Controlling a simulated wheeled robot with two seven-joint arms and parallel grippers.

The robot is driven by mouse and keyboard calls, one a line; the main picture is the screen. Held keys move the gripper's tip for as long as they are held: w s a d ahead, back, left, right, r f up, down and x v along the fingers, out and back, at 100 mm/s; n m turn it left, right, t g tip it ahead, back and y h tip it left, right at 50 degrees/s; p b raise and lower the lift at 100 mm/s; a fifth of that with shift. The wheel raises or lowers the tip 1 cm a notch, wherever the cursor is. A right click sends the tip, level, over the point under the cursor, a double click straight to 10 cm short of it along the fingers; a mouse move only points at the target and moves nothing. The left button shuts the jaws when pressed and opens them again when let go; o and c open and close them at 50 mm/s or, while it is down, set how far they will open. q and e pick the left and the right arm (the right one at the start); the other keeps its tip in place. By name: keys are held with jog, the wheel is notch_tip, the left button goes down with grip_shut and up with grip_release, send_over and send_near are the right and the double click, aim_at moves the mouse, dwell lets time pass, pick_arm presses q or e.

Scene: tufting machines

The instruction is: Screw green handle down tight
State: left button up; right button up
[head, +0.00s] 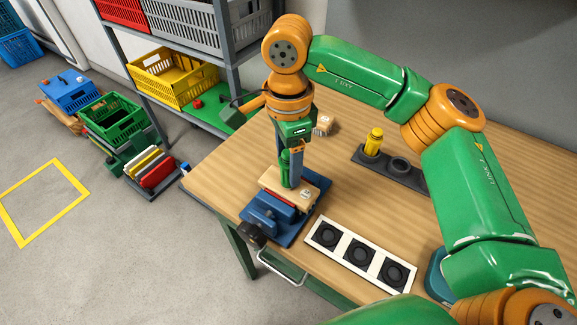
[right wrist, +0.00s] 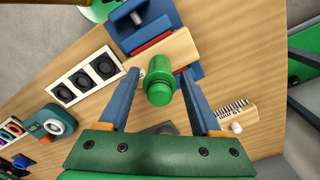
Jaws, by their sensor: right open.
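The block is in a blue vise (head: 270,215) with red jaw pads at the table's near left corner. My right gripper (head: 291,180) points down over the block. In the right wrist view its two blue fingers (right wrist: 159,75) are open on either side of the handle, with gaps visible. The lower end of the handle is hidden. My left gripper is not in view.
A white tray (head: 342,263) with three black round pieces lies right of the vise. A dark holder (head: 408,177) carries a yellow bottle-shaped piece (head: 374,141) and an empty round socket. Shelves with crates stand behind.

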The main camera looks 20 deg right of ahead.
jog(key=n, duration=0.6)
jog(key=shift+n, duration=0.4)
jog(key=n, duration=0.5)
jog(key=shift+n+p, duration=0.4)
